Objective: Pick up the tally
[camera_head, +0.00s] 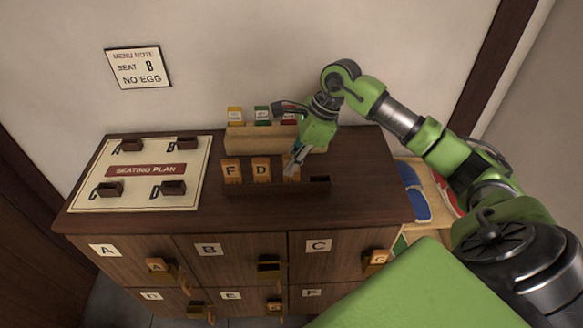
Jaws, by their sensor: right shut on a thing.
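A dark wooden rack (240,187) on the cabinet top holds upright orange wooden tallies. The tally marked F (231,171) and the tally marked D (261,169) stand in it at the left and middle. My right gripper (293,166) reaches down from above and is shut on the third tally (291,176), to the right of D. Its fingers cover that tally's letter. I cannot tell whether the tally is still seated in its slot. The rack's right end holds no tally. My left gripper is not in view.
The cabinet top (365,190) is clear right of the rack. A seating plan board (195,196) with small dark holders lies at left. A pale block (238,140) with coloured tags stands behind the rack. Lettered drawers below have tallies A (156,265) and G (377,257). A note (139,67) hangs on the wall.

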